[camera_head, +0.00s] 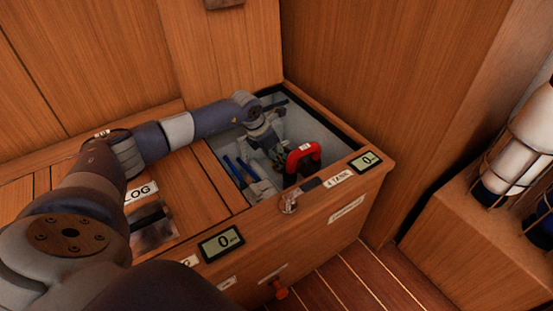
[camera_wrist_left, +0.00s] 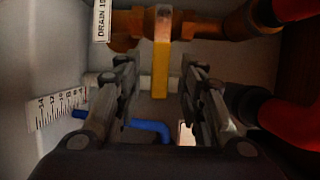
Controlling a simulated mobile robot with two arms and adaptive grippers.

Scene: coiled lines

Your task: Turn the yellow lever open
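The yellow lever (camera_wrist_left: 161,72) shows in the left wrist view, hanging down from a brass valve (camera_wrist_left: 126,24) with a pale upper end. A label reading "DRAIN" (camera_wrist_left: 101,20) is beside the valve. My left gripper (camera_wrist_left: 158,84) is open, with one finger on each side of the lever and a visible gap on both sides. I cannot tell how deep the fingertips are relative to the lever. In the head view, my left gripper (camera_head: 274,152) reaches down into the open bin; the lever cannot be made out there. My right gripper is not in view.
A red handle (camera_head: 304,152) stands close to the gripper's right. Blue parts (camera_head: 240,170) lie left of it, and a blue bent piece (camera_wrist_left: 150,127) shows below the lever. A ruler scale (camera_wrist_left: 56,109) is on the left wall. The bin's wooden front rim (camera_head: 320,190) bounds the space.

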